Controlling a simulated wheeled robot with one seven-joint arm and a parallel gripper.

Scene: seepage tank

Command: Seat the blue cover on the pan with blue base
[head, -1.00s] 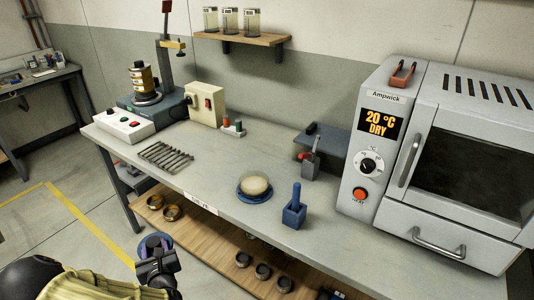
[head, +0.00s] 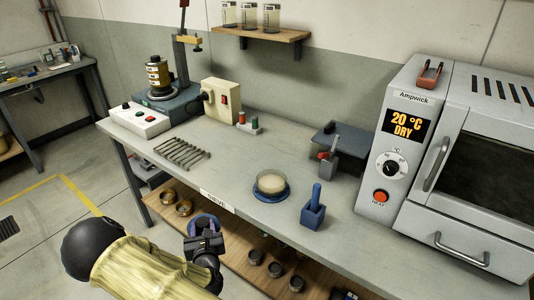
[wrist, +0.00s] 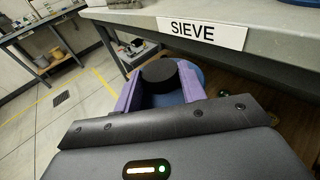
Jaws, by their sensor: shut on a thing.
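The pan with the blue base (head: 271,183) stands on the bench near its front edge, its round pale body sitting on a wide blue base. My gripper (head: 203,226) is below and left of it in the head view, out in front of the bench edge. In the wrist view my gripper (wrist: 163,88) has its purple fingers shut around a dark round part, with blue showing below and behind it. This appears to be the blue cover (wrist: 167,99). Its underside and most of its rim are hidden.
A blue block with an upright handle (head: 314,210) stands right of the pan. Several metal tools (head: 182,153) lie to its left. The grey oven (head: 450,170) fills the right end. The bench edge bears a SIEVE label (wrist: 202,32). A lower wooden shelf (head: 235,258) holds small tins.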

